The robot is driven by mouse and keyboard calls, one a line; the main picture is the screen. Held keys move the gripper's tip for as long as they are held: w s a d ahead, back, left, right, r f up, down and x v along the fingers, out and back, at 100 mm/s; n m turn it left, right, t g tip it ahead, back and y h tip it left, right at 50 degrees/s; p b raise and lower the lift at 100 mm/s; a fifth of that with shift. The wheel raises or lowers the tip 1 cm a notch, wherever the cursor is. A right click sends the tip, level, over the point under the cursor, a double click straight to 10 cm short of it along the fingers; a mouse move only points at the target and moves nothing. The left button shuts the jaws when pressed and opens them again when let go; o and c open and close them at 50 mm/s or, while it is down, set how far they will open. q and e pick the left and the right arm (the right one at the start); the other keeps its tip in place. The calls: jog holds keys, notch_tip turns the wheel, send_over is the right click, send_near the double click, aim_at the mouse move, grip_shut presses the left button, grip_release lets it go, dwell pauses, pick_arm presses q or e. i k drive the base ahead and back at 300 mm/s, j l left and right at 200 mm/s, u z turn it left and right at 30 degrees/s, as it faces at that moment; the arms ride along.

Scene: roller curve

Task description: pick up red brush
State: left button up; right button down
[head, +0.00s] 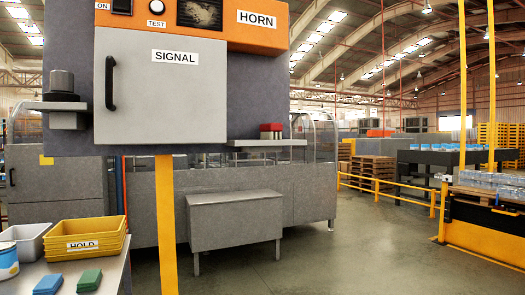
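A small red object (271,131) sits on a thin grey shelf (284,142) at the right side of the signal cabinet. It looks blocky, with a darker lower part; I cannot make out bristles, and it is the only red thing here that could be the brush. Neither of my grippers shows in the head view.
The grey cabinet (160,92) labelled SIGNAL stands on a yellow post (166,220). A grey bench (236,212) stands below. A table at lower left holds a yellow HOLD bin (85,245).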

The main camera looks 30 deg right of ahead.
aim_at(268, 131)
jog(key=z, duration=1.15)
